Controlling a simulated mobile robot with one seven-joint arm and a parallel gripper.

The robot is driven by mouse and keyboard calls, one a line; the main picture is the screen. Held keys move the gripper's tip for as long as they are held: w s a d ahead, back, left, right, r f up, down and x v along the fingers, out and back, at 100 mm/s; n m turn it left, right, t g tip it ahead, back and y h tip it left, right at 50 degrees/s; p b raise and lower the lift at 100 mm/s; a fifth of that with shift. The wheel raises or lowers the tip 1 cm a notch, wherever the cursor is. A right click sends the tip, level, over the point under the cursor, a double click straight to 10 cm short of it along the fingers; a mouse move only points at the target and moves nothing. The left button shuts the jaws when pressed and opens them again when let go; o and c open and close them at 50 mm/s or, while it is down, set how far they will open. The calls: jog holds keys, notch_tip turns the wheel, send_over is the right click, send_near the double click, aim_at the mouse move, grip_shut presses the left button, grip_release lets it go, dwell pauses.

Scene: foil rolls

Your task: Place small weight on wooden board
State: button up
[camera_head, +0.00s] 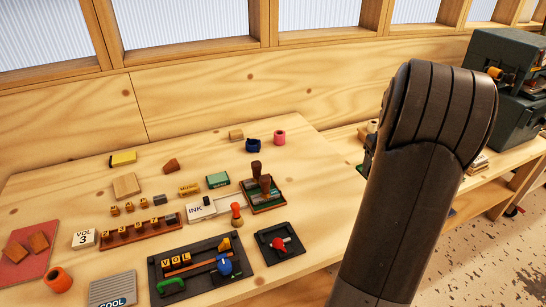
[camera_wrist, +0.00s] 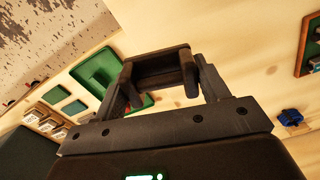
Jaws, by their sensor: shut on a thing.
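My gripper (camera_wrist: 160,72) shows in the wrist view, its two dark fingers closed on a dark block (camera_wrist: 160,65) that spans between them. The block is dark like the fingers, so its outline is hard to make out; it seems to be the small weight. In the head view my arm hides the gripper and the block. A square, light wooden board (camera_head: 126,186) lies on the left part of the table, apart from my arm. Its top looks bare.
Toy-like items crowd the table (camera_head: 330,195): a black tray (camera_head: 178,275) with letter blocks, a small black tray (camera_head: 281,243), a red mat (camera_head: 22,262), and an orange ring (camera_head: 58,280). A dark green machine (camera_head: 510,80) stands right. A green tray (camera_wrist: 95,65) lies beyond my gripper.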

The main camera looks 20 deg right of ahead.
jog(key=w+a+r+n, duration=0.1)
jog(key=w+a+n, duration=0.2)
jog(key=w+a, duration=0.4)
jog(key=w+a+n, duration=0.3)
jog(key=w+a, duration=0.1)
jog(key=w, duration=0.5)
jog(key=n, duration=1.5)
send_over(134, 188)
jog(key=f, duration=0.6)
jog(key=shift+d, duration=0.2)
jog(key=shift+a+f, duration=0.15)
jog(key=shift+f, duration=0.1)
jog(key=shift+w+f, duration=0.1)
jog(key=shift+f, duration=1.75)
jog(key=shift+f, duration=0.15)
